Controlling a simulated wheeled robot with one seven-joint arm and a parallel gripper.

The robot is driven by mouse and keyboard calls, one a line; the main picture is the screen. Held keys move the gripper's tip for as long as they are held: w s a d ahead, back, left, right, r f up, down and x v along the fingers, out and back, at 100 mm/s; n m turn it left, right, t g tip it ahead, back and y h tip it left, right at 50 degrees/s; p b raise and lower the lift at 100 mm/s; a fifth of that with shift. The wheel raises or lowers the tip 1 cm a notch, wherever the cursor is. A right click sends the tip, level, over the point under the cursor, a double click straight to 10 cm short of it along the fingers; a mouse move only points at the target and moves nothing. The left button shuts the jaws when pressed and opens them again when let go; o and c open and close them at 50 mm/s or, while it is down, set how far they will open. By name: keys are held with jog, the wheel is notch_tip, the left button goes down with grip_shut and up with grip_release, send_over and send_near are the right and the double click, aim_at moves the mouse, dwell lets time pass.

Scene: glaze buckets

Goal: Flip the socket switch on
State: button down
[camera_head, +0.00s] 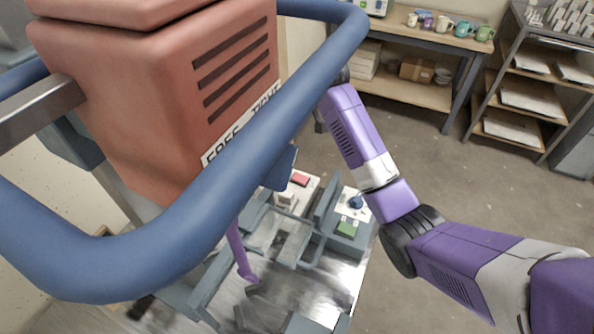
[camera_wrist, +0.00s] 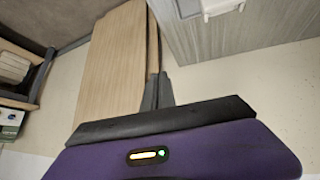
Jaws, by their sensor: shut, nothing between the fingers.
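My gripper (camera_wrist: 158,92) points forward in the wrist view, with its two dark fingers together and nothing between them. A white box-like fitting (camera_wrist: 218,7) is cut off by the top edge of the wrist view, on a grey wood-grained panel (camera_wrist: 235,38). It may be the socket, but I cannot make out a switch on it. It lies ahead of the fingertips and to the right, apart from them. In the head view my purple arm reaches up behind a blue bar, and my gripper is hidden there. No socket switch can be made out in the head view.
A red-brown housing (camera_head: 150,100) and a thick blue bar (camera_head: 235,150) fill the head view's left. Below stand a red button (camera_head: 300,179), a blue knob (camera_head: 356,202) and a green button (camera_head: 347,228). A wooden workbench (camera_head: 405,88) stands behind. Floor on the right is clear.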

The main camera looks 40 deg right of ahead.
aim_at(295, 175)
jog(key=s+d+f+n+g+y, duration=0.1)
jog(key=s+d+n+g, duration=0.1)
jog(key=s+g, duration=0.4)
jog(key=shift+s+f, duration=0.2)
jog(key=shift+s, duration=1.05)
jog(key=shift+d, duration=0.1)
jog(key=f, duration=0.4)
jog(key=w+f, duration=0.1)
jog(key=f, duration=0.4)
jog(key=w+f+b, duration=0.1)
jog(key=f, duration=0.3)
jog(key=shift+w+a+f, duration=0.1)
jog(key=shift+a+f, duration=0.15)
jog(key=shift+a, duration=0.15)
jog(key=shift+f, duration=0.15)
jog(key=shift+w+a+f, duration=0.1)
jog(key=shift+w+f, duration=0.1)
jog(key=shift+f, duration=0.05)
jog(key=shift+s, duration=0.1)
